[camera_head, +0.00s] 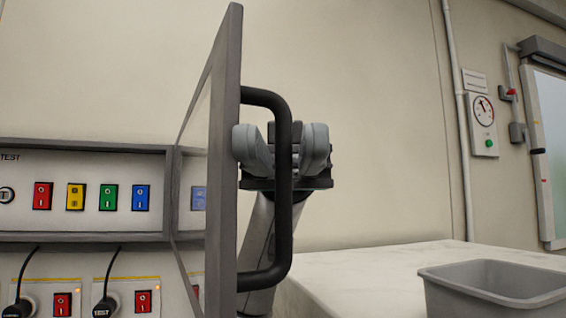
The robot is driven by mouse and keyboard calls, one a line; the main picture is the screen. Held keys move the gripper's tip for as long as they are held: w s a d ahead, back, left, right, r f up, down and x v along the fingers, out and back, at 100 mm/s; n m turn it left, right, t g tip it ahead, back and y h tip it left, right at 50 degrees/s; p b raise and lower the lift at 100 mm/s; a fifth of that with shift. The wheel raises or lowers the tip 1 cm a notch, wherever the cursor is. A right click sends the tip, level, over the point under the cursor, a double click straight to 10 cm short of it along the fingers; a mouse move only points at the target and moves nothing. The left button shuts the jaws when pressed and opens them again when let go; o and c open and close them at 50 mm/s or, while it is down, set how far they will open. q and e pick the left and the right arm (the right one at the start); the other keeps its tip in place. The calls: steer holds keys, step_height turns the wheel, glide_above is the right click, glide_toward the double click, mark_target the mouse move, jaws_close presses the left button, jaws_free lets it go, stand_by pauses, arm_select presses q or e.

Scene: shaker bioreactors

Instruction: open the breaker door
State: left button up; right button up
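The breaker door (225,160) is a grey-framed panel that stands swung out from the breaker box (85,190), so I see it nearly edge-on. Its black bar handle (284,200) is on the right side of the door. My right gripper (285,145) is at the upper part of the handle, with one grey finger on each side of the bar in the picture. The fingers are apart, with gaps to the bar. I cannot tell whether they are around the bar or just behind it. My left gripper is not in view.
The box's exposed front has red (42,196), yellow, green and blue switches, with plugged black cables below. A grey bin (495,288) stands on a pale surface (370,270) at the lower right. A gauge (482,112) and a pipe are on the back wall.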

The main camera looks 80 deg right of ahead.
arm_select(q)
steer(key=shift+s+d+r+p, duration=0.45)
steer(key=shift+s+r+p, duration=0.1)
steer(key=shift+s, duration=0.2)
arm_select(e)
steer(key=w+d, duration=0.1)
steer(key=d, duration=1.2)
steer(key=shift+w, duration=0.4)
